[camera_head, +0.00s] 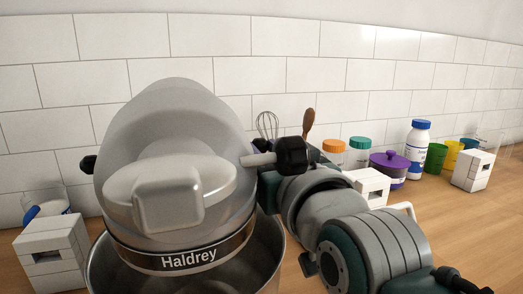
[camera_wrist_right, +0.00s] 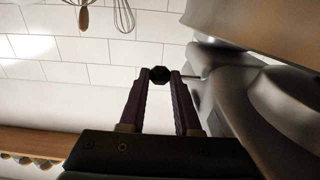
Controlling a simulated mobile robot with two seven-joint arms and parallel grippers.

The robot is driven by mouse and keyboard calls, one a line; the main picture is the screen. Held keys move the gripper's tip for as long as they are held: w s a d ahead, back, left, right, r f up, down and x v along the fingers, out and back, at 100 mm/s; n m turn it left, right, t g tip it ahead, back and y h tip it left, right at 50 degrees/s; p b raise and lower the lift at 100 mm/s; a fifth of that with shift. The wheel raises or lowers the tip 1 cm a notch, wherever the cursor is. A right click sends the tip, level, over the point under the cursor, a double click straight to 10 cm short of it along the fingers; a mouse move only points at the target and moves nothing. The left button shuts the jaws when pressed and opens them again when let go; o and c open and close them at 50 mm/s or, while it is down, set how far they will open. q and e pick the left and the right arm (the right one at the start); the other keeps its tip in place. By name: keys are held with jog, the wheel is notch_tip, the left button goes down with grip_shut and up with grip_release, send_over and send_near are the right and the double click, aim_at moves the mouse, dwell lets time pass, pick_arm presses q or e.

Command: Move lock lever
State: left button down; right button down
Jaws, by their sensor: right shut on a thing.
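A grey stand mixer (camera_head: 175,140) marked "Haldrey" fills the left and middle of the head view, above a metal bowl (camera_head: 125,273). My left gripper is not in view.
A second black knob (camera_head: 88,164) is on the mixer's left side. White block-like stands (camera_head: 52,255) are on the wooden counter (camera_head: 475,235). Jars, a purple lidded pot (camera_head: 390,167), a white bottle (camera_head: 417,150) and cups line the tiled back wall at right.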

jog(key=shift+r+p+v, duration=0.2)
jog(key=shift+p+v, duration=0.8)
jog(key=shift+p, duration=0.15)
jog(key=shift+s+d+f, duration=0.1)
jog(key=shift+s, duration=0.15)
jog(key=c, duration=0.8)
grip_release()
jog(key=shift+s+f, duration=0.1)
jog(key=shift+c, duration=0.2)
jog(key=shift+o, duration=1.2)
